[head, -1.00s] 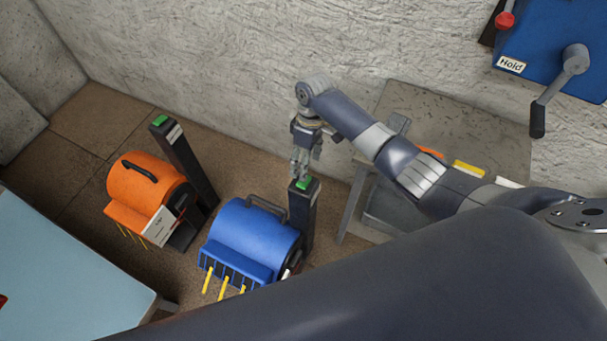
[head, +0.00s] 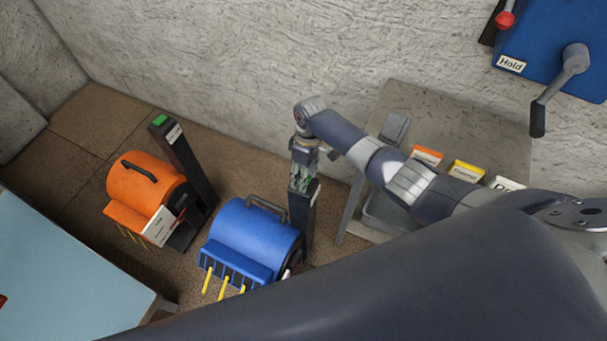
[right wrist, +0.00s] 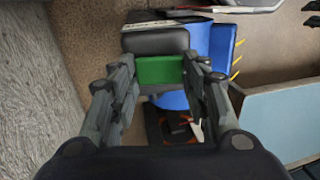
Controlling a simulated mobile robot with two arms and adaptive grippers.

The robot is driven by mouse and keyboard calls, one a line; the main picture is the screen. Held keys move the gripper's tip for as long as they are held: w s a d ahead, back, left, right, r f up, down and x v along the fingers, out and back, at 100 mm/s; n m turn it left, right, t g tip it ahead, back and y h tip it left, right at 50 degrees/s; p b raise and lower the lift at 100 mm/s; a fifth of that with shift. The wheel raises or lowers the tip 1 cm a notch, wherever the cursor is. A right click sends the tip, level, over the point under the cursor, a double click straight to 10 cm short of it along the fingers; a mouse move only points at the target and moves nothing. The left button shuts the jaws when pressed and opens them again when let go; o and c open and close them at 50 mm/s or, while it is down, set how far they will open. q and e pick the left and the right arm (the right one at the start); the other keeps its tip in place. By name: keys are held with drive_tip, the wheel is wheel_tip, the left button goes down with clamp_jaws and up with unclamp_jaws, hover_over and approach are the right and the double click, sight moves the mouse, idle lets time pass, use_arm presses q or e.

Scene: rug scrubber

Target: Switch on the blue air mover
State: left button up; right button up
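The blue air mover (head: 250,238) stands on the floor, with a dark post (head: 301,230) at its right side. In the right wrist view, a green switch (right wrist: 160,71) on the post top shows between the fingertips of my right gripper (right wrist: 160,62). In the head view, my right gripper (head: 302,184) points down at the post top, and its fingers hide most of the switch. The fingers are apart, one on each side of the switch. I cannot tell whether they touch it. My left gripper is in neither view.
An orange air mover (head: 146,185) with its own green-topped post (head: 182,155) stands to the left. A grey table (head: 440,115) with labelled blocks is at the right, by the wall. A light blue surface (head: 65,285) is at lower left. My arm crosses the foreground.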

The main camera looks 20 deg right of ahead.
drive_tip(key=shift+s+a+r+t+h+p, duration=0.3)
drive_tip(key=shift+t+h+p, duration=0.3)
drive_tip(key=shift+p, duration=1.25)
drive_tip(key=shift+f+t+h+p, duration=0.15)
drive_tip(key=shift+t+h+p, duration=0.15)
drive_tip(key=shift+p, duration=0.15)
drive_tip(key=shift+f, duration=0.15)
drive_tip(key=o, duration=1.1)
drive_tip(key=shift+c, duration=0.2)
wheel_tip(320, 180, up, 12)
drive_tip(key=shift+s+a, duration=0.3)
